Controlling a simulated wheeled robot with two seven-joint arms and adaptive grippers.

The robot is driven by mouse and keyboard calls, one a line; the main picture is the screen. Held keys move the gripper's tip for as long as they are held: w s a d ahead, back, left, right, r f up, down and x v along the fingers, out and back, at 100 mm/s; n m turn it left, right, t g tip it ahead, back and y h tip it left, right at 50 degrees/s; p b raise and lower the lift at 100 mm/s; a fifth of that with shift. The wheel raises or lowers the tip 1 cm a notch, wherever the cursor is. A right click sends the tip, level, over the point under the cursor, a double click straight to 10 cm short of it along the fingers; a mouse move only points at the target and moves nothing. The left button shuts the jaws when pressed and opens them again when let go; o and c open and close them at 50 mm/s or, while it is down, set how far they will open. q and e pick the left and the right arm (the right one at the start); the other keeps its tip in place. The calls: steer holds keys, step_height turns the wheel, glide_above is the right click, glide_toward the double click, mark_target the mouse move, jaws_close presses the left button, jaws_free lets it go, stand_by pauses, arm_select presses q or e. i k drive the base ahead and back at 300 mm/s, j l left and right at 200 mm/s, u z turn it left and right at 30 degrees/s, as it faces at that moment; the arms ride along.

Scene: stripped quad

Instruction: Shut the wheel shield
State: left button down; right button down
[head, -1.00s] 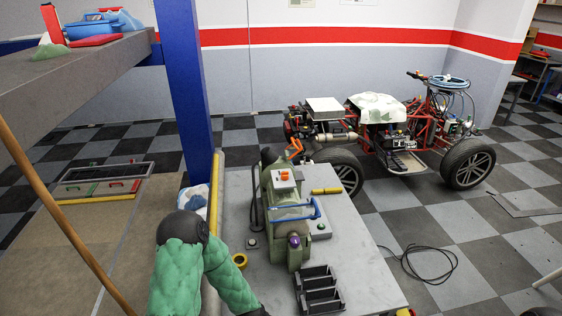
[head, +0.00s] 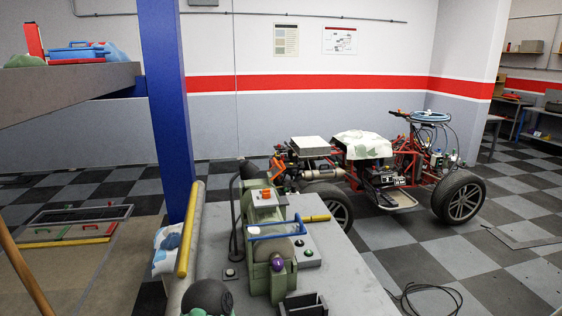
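A green bench machine (head: 256,284), which looks like a grinder, stands on the grey bench in the head view. A blue bar frame (head: 275,229) sticks out to the right across its top; this appears to be the wheel shield. I cannot tell clearly whether it is raised or lowered. A purple knob (head: 277,264) is on the machine's front below the bar. Neither of my grippers is in view.
The grey bench top (head: 338,275) is mostly clear to the right of the machine. A black tray (head: 303,306) sits at its front. A stripped quad (head: 380,175) is behind.

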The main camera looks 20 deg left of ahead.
mark_target(276, 163)
steer(key=i+l+z, duration=0.35)
steer(key=l, duration=0.3)
steer(key=i+l+z, duration=0.4)
steer(key=l, duration=0.2)
steer(key=i+l+z, duration=0.35)
steer(key=i+l+u, duration=0.2)
steer(key=i, duration=0.25)
steer(key=i+l+u, duration=0.2)
steer(key=i, duration=0.25)
steer(key=i+l+u, duration=0.15)
steer(key=i, duration=0.25)
steer(key=i+j+u, duration=0.25)
steer(key=i+u, duration=0.15)
steer(key=i+j+u, duration=0.1)
steer(key=i+u, duration=0.3)
steer(key=i, duration=0.2)
steer(key=i+u, duration=0.4)
steer(key=i+l+u, duration=0.4)
steer(key=i, duration=0.2)
steer(key=j, duration=0.1)
